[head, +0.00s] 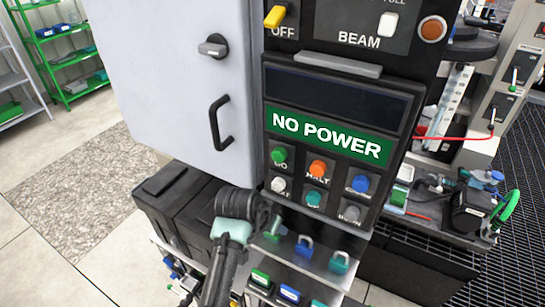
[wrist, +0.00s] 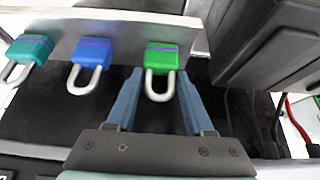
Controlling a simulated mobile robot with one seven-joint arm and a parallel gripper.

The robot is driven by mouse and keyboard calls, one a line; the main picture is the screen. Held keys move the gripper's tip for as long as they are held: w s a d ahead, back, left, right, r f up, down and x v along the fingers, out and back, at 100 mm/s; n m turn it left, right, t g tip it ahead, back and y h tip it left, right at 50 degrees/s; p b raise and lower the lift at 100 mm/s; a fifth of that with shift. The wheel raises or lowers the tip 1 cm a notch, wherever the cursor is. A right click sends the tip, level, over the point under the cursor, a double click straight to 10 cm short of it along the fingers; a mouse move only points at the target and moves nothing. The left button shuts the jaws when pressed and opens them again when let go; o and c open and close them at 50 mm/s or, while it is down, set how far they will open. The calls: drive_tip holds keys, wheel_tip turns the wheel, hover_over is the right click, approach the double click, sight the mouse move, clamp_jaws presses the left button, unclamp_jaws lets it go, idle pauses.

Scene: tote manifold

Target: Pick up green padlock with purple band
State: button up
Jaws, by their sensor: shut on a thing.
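The green padlock (wrist: 161,57) with a purple band is between the two blue fingers of my gripper (wrist: 158,78) in the wrist view. Its silver shackle points toward the wrist. My gripper is shut on this padlock, with a finger at each side. The padlock is close against the pale ledge, and I cannot tell whether it still touches it. In the head view the green padlock (head: 273,231) shows only partly, beside my dark wrist.
A black panel with a NO POWER sign (head: 330,136) stands above. A grey cabinet door (head: 180,80) is to the left, with black bins (head: 170,205) below.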

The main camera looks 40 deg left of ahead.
clamp_jaws()
drive_tip(key=shift+r, duration=0.15)
